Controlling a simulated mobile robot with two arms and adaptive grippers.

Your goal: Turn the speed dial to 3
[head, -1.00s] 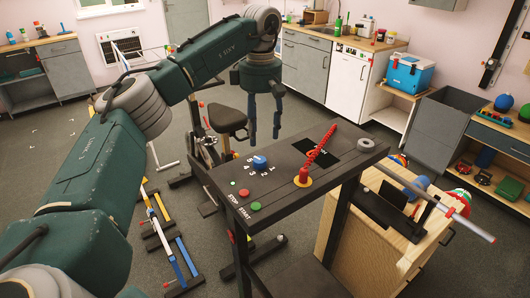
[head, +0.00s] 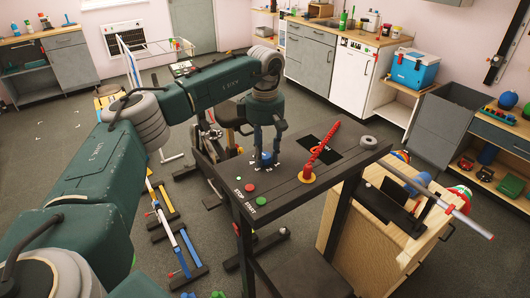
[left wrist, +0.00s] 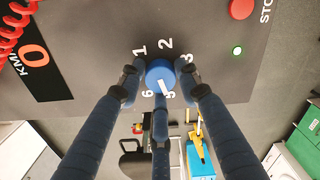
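The blue speed dial (head: 266,159) sits on the dark console top (head: 225,170). In the left wrist view the dial (left wrist: 158,72) has white numbers around it, and its white pointer mark faces the 5. The 3 (left wrist: 187,58) is on the dial's upper right. My left gripper (head: 267,150) points down over the dial. In the left wrist view its three fingers (left wrist: 160,80) stand around the dial, spread, with small gaps seeming to show at the sides. The 4 is hidden, apparently by a finger. My right gripper is not in view.
A red coiled cord (head: 323,147) stands on the console beside a black display. A grey ring (head: 368,141) lies at the right corner. A wooden cabinet (head: 350,220) stands to the right.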

